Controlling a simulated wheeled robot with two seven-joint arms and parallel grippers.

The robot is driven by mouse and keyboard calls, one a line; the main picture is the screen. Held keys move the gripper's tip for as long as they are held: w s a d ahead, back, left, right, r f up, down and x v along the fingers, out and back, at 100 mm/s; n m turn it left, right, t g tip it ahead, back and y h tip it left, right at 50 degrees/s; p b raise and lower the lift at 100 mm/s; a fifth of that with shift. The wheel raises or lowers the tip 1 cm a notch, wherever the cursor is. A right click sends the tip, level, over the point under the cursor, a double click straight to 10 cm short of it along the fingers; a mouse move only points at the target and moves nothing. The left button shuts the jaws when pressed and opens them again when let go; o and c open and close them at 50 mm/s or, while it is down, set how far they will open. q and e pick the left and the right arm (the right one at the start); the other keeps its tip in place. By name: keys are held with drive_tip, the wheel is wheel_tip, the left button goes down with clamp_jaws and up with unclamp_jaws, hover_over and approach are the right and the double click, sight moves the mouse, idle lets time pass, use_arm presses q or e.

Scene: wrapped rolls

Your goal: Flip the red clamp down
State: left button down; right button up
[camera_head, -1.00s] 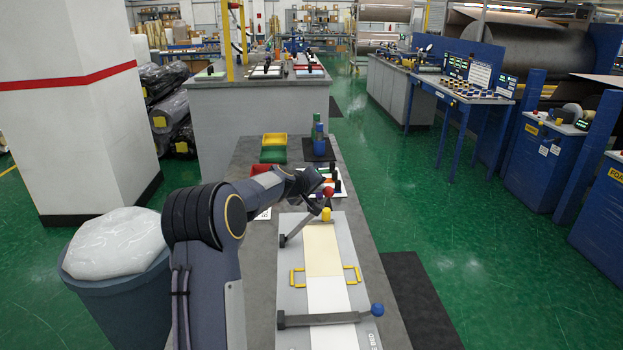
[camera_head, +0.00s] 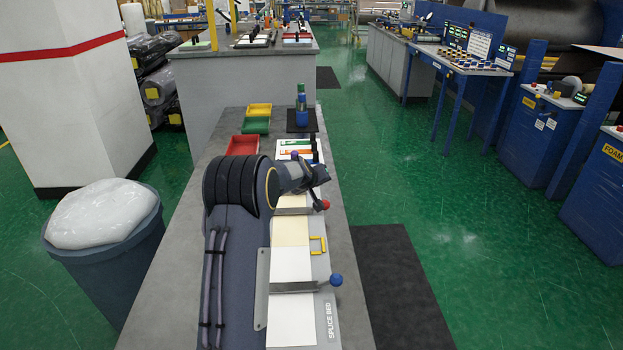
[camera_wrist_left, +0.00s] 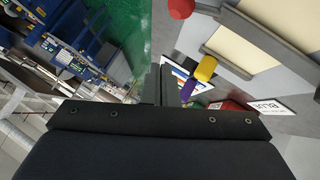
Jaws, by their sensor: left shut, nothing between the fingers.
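The red clamp is a grey bar (camera_head: 294,211) with a red ball knob (camera_head: 325,205). It lies down across the cream sheet (camera_head: 291,233) on the splice bed, its left end hidden behind my arm. In the left wrist view, the red knob (camera_wrist_left: 181,8) and its bar (camera_wrist_left: 265,32) show at the top. My left gripper (camera_wrist_left: 171,85) is shut and empty, apart from the knob. In the head view, the gripper (camera_head: 318,174) is over the far end of the bed, just beyond the knob; its fingertips are hard to make out.
A second clamp bar (camera_head: 293,287) with a blue knob (camera_head: 336,280) lies across the white sheet. Red bin (camera_head: 243,145) and bottle (camera_head: 301,110) stand beyond.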

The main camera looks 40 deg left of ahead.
use_arm(q)
drive_tip(key=f+b, duration=0.1)
drive_tip(key=f, duration=0.1)
drive_tip(key=w+d+f+b, duration=0.1)
drive_tip(key=f, duration=0.1)
drive_tip(key=w+d+f+b, duration=0.1)
drive_tip(key=f+b, duration=0.1)
drive_tip(key=shift+d+f, duration=0.15)
drive_tip(key=shift+f, duration=0.05)
drive_tip(key=shift+s+d+f, duration=0.15)
drive_tip(key=shift+f, duration=0.15)
drive_tip(key=shift+d+f, duration=0.1)
drive_tip(key=shift+f, duration=0.1)
drive_tip(key=s+d+r, duration=0.2)
drive_tip(key=r, duration=0.4)
drive_tip(key=s+d+r+p, duration=0.1)
drive_tip(key=s+d+r, duration=0.1)
drive_tip(key=r, duration=0.4)
drive_tip(key=shift+s+r, duration=0.2)
drive_tip(key=shift+s, duration=0.45)
